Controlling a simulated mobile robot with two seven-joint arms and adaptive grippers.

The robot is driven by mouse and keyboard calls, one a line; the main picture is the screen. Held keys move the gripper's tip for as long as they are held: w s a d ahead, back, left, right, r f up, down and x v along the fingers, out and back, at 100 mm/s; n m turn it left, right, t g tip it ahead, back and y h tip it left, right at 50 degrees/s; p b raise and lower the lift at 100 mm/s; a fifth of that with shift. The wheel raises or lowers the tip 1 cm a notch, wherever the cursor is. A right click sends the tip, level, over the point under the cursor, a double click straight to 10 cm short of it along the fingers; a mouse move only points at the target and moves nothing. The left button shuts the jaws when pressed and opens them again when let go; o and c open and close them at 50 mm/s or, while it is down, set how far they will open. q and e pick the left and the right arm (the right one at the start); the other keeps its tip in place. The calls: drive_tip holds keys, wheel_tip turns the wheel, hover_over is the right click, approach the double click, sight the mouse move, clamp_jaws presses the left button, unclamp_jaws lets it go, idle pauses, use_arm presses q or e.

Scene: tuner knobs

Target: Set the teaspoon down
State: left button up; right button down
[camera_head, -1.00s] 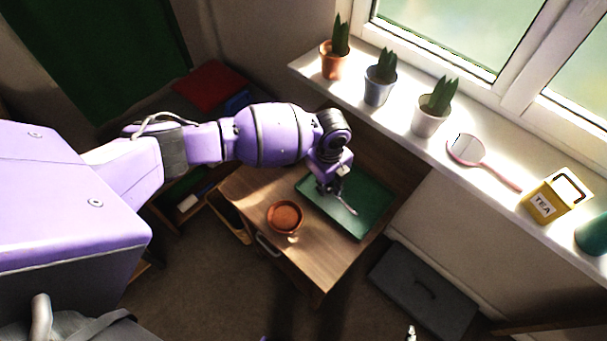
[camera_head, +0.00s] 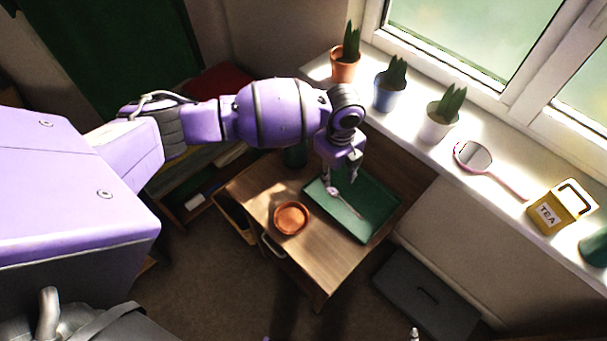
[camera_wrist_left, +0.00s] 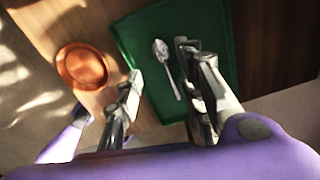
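The teaspoon (camera_head: 346,203) is silver and lies on the green tray (camera_head: 372,226), which is on the wooden desk. In the left wrist view the teaspoon (camera_wrist_left: 163,60) shows its bowl toward the top and its handle running down between my fingers, with gaps on both sides. My left gripper (camera_head: 340,182) is above the tray at the spoon. In the left wrist view its fingers (camera_wrist_left: 160,75) are spread and empty. A small pale tip (camera_head: 413,334) at the bottom edge of the head view may be my right gripper; the rest of it is hidden.
A terracotta saucer (camera_head: 291,218) sits on the desk (camera_head: 318,268) beside the tray. The windowsill holds potted plants (camera_head: 440,120), a hand mirror (camera_head: 474,156) and a yellow tea tin (camera_head: 560,207). A grey case (camera_head: 425,292) lies on the floor. The desk's front is clear.

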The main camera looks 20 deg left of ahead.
use_arm(q)
wheel_tip(320, 180, up, 4)
drive_tip(key=shift+r, duration=0.15)
idle(0.5)
